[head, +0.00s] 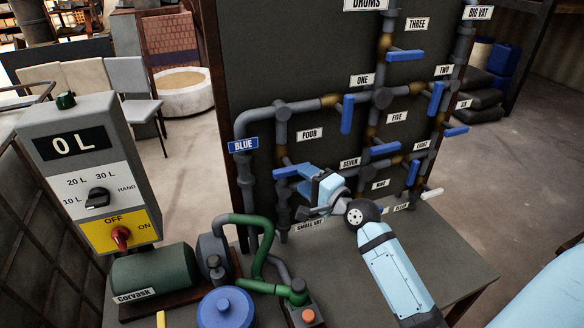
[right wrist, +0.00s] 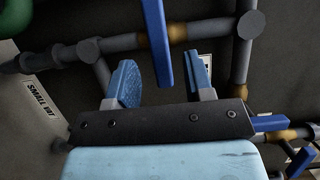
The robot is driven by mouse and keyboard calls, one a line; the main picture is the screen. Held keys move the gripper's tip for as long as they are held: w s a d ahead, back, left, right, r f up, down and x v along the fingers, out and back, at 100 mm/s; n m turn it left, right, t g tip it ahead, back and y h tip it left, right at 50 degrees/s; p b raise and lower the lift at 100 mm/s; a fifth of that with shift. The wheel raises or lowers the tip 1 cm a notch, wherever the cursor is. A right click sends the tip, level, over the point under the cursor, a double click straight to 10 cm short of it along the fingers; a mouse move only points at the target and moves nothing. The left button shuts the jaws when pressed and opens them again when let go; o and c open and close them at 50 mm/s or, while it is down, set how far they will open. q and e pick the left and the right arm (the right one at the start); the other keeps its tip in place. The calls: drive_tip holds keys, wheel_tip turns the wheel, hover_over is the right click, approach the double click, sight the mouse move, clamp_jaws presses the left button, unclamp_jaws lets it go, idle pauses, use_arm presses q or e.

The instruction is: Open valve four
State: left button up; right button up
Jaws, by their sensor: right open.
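The FOUR label (head: 309,134) is on the dark panel at the upper left of the pipework. Below it, a blue lever (head: 290,172) lies roughly level across the pipe. My right gripper (head: 306,191) is just under and beside this lever, above the SMALL VAT label (head: 309,226). In the right wrist view, my right gripper (right wrist: 163,74) is open and empty. A blue lever (right wrist: 157,42) reaches down toward the gap between its fingers, apart from both as far as I can tell. My left gripper is not in view.
A pump (head: 152,270), green hose (head: 262,250) and control box (head: 85,170) stand at left. The tabletop (head: 455,255) at right is bare.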

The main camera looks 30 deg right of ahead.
sight(292, 174)
drive_tip(key=w, duration=0.5)
drive_tip(key=shift+a, duration=0.35)
drive_tip(key=shift+p, duration=0.35)
clamp_jaws()
